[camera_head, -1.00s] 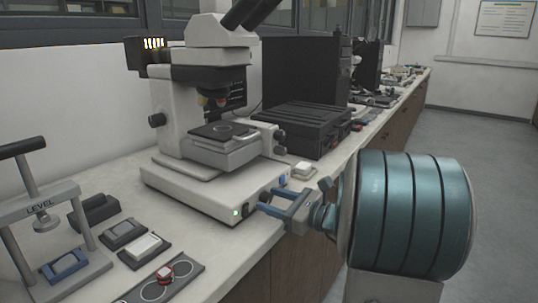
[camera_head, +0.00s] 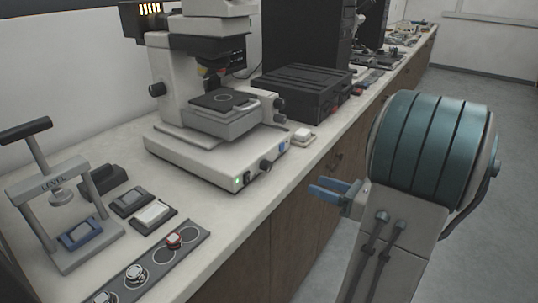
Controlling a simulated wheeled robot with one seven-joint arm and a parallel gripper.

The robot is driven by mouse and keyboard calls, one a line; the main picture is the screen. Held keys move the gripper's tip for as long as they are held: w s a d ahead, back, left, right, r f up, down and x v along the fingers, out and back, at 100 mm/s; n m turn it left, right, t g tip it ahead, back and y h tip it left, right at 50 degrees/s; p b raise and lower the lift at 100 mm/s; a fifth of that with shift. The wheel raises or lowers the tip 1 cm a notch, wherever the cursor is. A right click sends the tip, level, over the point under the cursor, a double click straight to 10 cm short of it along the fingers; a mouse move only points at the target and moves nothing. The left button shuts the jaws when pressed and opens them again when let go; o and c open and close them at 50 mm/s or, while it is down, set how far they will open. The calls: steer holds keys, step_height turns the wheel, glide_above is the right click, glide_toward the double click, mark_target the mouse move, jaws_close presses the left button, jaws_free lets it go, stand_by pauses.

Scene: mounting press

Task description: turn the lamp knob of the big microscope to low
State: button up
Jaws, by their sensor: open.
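The big microscope (camera_head: 205,160) stands on the bench, its white base facing the front edge. On the base's front face are a lit green light (camera_head: 239,181), a dark switch beside it, and a dark round lamp knob (camera_head: 265,166). A blue part (camera_head: 283,147) sits further right on that face. The knob's setting is too small to read. My gripper (camera_head: 328,189) is open, with blue fingers pointing left toward the bench. It is in front of the bench edge, to the right of and below the knob, apart from it, and nothing shows between the fingers.
A levelling press (camera_head: 52,183) stands at the left with a blue block under it. Dark holders (camera_head: 152,214) and a strip with round spots (camera_head: 150,262) lie on the bench front. A black box unit (camera_head: 300,90) stands behind the microscope. The floor at right is clear.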

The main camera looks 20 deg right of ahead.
steer(key=s+a+r+n+g+p, duration=0.35)
steer(key=a+n+g+p, duration=0.3)
steer(key=a, duration=0.25)
steer(key=s+a+r+n+g+p, duration=0.2)
steer(key=a+r+n+g+p, duration=0.25)
steer(key=a+n, duration=0.35)
steer(key=s+a+r+n+g+h+p, duration=0.1)
steer(key=s+r+n+h+p, duration=0.4)
steer(key=r+n+h+p, duration=0.4)
step_height(320, 180, up, 2)
steer(key=n+p, duration=0.4)
steer(key=n, duration=0.2)
steer(key=shift+s+a+g, duration=0.3)
steer(key=shift+w+r+n+t+h, duration=0.2)
steer(key=shift+n+t+h, duration=0.35)
steer(key=shift+n, duration=0.7)
